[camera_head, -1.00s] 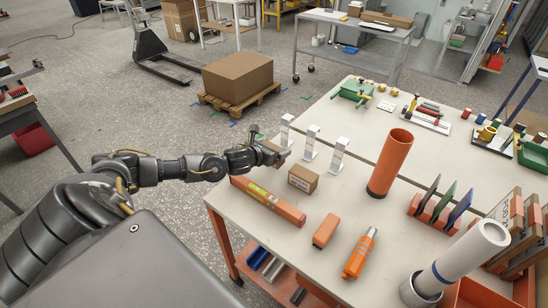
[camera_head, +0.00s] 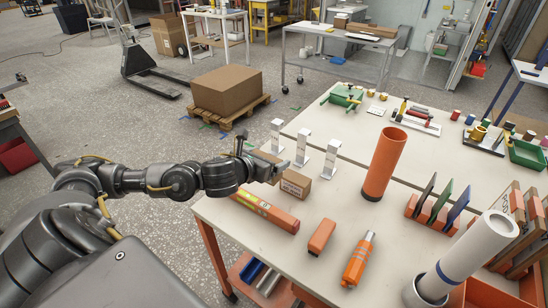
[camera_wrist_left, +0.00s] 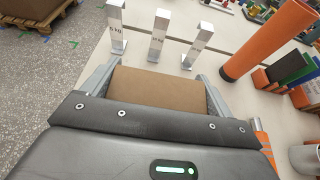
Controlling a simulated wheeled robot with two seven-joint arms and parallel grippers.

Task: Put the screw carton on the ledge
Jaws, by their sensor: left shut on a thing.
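My left gripper (camera_head: 265,158) is shut on a plain brown carton, which I take to be the screw carton (camera_head: 263,155). In the left wrist view the carton (camera_wrist_left: 158,88) fills the space between the two fingers, its brown face toward the camera. In the head view the fingers partly hide it, near the left edge of the workbench. A second small brown carton (camera_head: 296,184) with a pale label stands on the bench just right of the gripper. I cannot tell which surface is the ledge. My right gripper is out of view.
Three white posts (camera_head: 303,147) stand close beyond the gripper. An orange tube (camera_head: 384,165) stands to their right.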

